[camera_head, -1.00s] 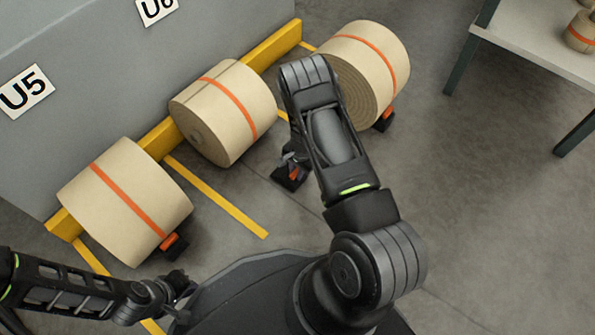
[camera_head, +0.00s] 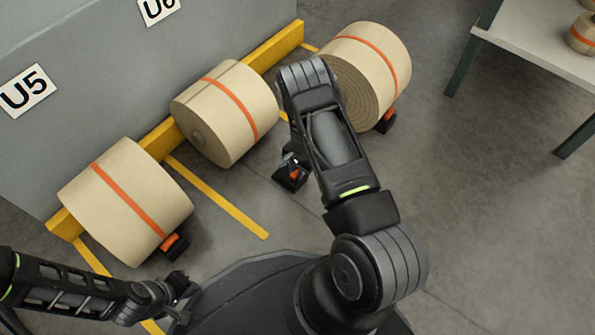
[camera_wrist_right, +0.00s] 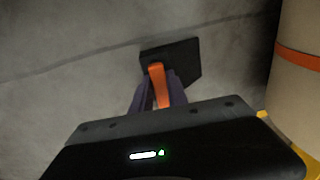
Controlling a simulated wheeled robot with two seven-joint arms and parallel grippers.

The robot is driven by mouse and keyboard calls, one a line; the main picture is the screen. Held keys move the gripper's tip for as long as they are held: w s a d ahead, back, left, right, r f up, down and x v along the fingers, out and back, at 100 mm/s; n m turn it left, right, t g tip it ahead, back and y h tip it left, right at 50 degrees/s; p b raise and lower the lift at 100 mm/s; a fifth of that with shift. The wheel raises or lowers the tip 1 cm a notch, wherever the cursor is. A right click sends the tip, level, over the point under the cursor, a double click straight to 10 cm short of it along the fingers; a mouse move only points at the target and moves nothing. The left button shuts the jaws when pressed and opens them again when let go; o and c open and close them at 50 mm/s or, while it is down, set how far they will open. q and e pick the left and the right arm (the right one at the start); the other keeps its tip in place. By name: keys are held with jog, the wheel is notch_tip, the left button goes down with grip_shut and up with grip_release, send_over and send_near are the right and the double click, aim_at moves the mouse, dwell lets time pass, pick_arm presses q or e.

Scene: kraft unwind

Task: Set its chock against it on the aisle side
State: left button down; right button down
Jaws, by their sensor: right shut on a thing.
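Three kraft rolls with orange bands lie along the yellow rail. The middle roll (camera_head: 225,113) has no chock against its aisle side. My right gripper (camera_head: 293,163) is shut on a black chock (camera_head: 288,180) with an orange grip, on the aisle side of the middle roll and apart from it. In the right wrist view the chock (camera_wrist_right: 183,62) sits beyond the fingers, its orange handle (camera_wrist_right: 159,84) between them, and a roll (camera_wrist_right: 302,62) shows at the right edge. My left gripper (camera_head: 180,300) is low at the left; its fingers are too small to read.
The left roll (camera_head: 125,203) and the far roll (camera_head: 365,72) each have a chock (camera_head: 174,246) (camera_head: 386,120) at the aisle side. A yellow rail (camera_head: 160,138) runs along the grey wall. A table (camera_head: 545,50) stands at upper right. The floor right of my right arm is clear.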

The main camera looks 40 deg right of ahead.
jog(key=shift+s+d+f, duration=0.2)
jog(key=shift+s+f, duration=0.05)
jog(key=shift+f, duration=0.1)
jog(key=c, duration=1.4)
grip_release()
jog(key=shift+o, duration=0.8)
jog(key=shift+r, duration=0.2)
jog(key=shift+o, duration=0.2)
notch_tip(320, 180, up, 8)
jog(key=p, duration=0.3)
jog(key=shift+s+p, duration=0.15)
jog(key=shift+p, duration=0.25)
